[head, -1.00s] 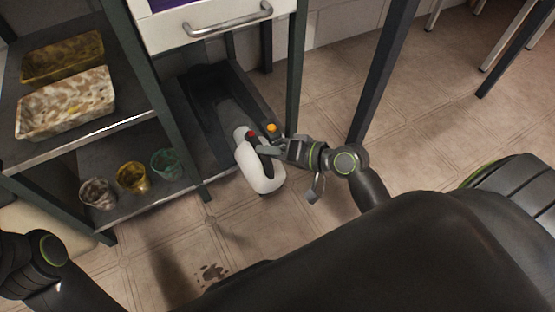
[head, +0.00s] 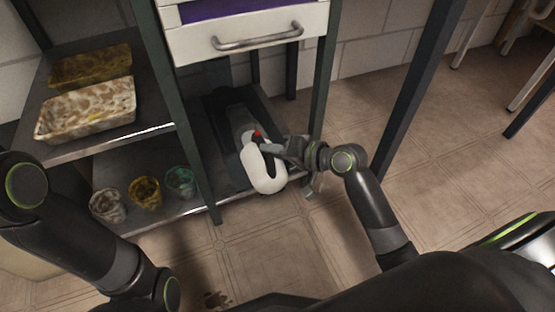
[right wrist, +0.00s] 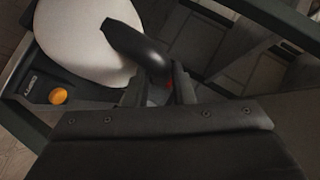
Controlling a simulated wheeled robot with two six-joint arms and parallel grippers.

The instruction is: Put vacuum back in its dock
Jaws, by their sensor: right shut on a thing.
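The handheld vacuum (head: 265,174) has a white rounded body, a black handle and a red button. It lies with its grey nozzle pointing back into the dark dock (head: 217,122) on the low shelf under the drawer. My right gripper (head: 283,148) is shut on the vacuum's handle from the right. In the right wrist view the handle (right wrist: 135,44) reaches the fingers (right wrist: 158,90), and the white body lies over the dock's panel beside an orange button (right wrist: 58,96). Whether the vacuum is fully seated cannot be told. My left gripper is out of view.
Left of the dock, a shelf unit holds a speckled tray (head: 88,112) and a yellow-brown tray (head: 92,66) above several cups (head: 146,192). A drawer with a metal handle (head: 258,37) hangs above the dock. A dark post (head: 322,75) stands close by my right gripper.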

